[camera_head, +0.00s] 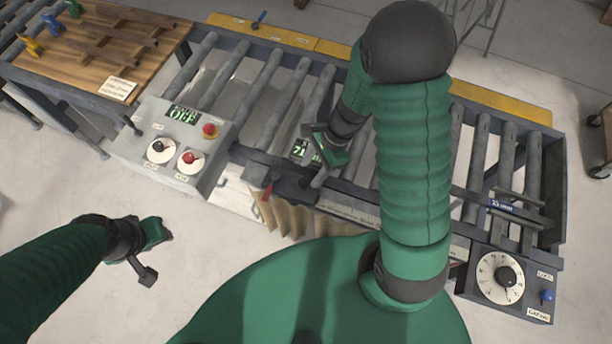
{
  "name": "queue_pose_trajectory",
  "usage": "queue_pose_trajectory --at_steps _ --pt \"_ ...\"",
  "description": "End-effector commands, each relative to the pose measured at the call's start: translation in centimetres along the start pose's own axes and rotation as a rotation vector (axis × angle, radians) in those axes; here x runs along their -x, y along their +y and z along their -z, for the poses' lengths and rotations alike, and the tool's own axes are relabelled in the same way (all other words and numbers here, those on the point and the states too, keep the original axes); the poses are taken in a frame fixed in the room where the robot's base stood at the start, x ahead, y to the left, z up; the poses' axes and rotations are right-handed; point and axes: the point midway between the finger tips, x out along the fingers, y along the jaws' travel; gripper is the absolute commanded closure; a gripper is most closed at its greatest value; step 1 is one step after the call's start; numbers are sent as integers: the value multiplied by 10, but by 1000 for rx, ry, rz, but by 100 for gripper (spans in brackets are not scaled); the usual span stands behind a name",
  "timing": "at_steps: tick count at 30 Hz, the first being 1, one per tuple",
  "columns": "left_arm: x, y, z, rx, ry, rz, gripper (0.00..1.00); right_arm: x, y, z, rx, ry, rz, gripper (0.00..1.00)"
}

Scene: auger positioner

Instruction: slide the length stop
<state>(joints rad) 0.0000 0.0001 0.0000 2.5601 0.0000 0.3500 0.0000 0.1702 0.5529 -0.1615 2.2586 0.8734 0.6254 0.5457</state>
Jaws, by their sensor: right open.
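The length stop appears to be the dark carriage on the conveyor's front rail, with a small green display (300,149) reading about 71. My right gripper (328,165) is open, right at the carriage beside the display. It covers part of the carriage, and I cannot tell whether it touches. A red-handled lever (267,191) hangs at the front of the rail, left of the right gripper. My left gripper (150,253) is open and empty, over the bare floor at the lower left, away from the conveyor.
A grey control box (183,147) with an OFF display, dials and a red button stands left of the carriage. A dial panel (503,283) with a blue knob (547,296) is at the lower right. Rollers (255,98) fill the conveyor; a wooden table (99,52) adjoins its left end.

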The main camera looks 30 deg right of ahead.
Motion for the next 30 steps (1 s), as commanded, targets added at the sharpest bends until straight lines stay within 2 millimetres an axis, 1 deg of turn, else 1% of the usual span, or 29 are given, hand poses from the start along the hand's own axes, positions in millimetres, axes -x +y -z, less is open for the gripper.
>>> queue_pose_trajectory --at_steps 1,3,6,10,17,20,27,29,30 --pt "-1 0 0 0 0 0 64 -13 1 0 -2 -2 -5 49" --pt "-1 0 0 0 0 0 64 -27 1 0 -2 -1 -4 49" --pt "-1 0 0 0 0 0 64 -42 0 0 -2 -1 -1 49" --pt "-2 0 0 0 0 0 64 -51 0 0 -1 -1 0 49" --pt "-2 0 0 0 0 0 64 -51 0 0 1 0 2 49" --pt "-2 0 0 0 0 0 64 -51 0 0 0 -1 2 60" --pt "-2 0 0 0 0 0 64 -51 -1 0 0 -1 2 92" --pt "-2 0 0 0 0 0 64 -51 -1 0 0 -1 2 100" --pt "-2 0 0 0 0 0 64 -51 -1 0 0 0 2 100"
